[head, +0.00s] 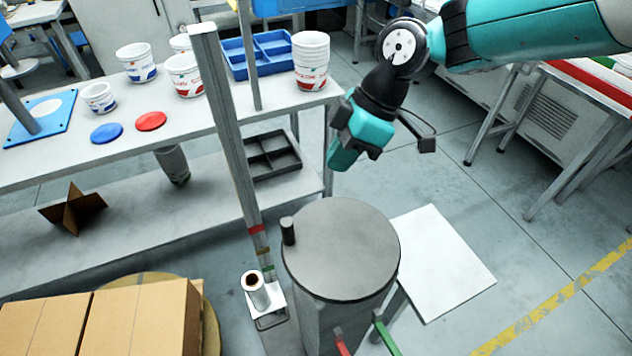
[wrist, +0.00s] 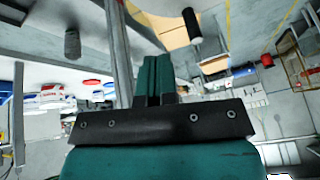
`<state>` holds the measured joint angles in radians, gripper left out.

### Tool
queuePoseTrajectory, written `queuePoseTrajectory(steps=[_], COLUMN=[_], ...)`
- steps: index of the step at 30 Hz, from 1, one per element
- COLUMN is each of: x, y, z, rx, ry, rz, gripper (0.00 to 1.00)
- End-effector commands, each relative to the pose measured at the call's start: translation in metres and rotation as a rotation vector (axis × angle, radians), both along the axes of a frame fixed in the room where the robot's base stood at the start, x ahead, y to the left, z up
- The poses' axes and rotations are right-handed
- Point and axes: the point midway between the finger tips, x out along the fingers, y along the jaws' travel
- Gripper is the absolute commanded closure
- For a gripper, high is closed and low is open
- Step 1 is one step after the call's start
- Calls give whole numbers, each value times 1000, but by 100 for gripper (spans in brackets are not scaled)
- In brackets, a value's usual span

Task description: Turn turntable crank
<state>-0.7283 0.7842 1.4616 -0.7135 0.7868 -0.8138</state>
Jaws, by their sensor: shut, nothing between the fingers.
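A round grey disc (head: 340,248) tops a grey drum in the head view. A short black upright handle (head: 288,231) stands at its left edge and looks like the crank knob. A black cylinder (wrist: 192,26) at the top of the wrist view looks like the same handle. Cardboard boxes (head: 140,318) rest on a round tan plate (head: 212,332) at lower left, perhaps the turntable. My gripper (head: 342,160) is above and beyond the disc, apart from the handle. Its teal fingers (wrist: 154,80) are together, with nothing between them.
A grey post (head: 228,130) rises left of the disc. A white roll (head: 256,290) stands beside it. Behind is a table (head: 60,165) with cups, lids and a blue bin (head: 262,55). A white panel (head: 445,262) lies right of the drum. Open floor lies further right.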

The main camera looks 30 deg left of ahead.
Motion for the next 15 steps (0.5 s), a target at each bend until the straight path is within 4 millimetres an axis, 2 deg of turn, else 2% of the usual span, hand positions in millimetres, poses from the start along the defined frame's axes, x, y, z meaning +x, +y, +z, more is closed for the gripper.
queuePoseTrajectory(steps=[3, 6, 11, 15], x=[8, 11, 11, 4], y=[-11, -15, -16, -10], z=[-2, -2, -4, -16], rx=[-33, -56, -73, -77], ry=[157, 250, 312, 316], rz=[-253, -389, -475, -476], gripper=[100, 100, 100, 100])
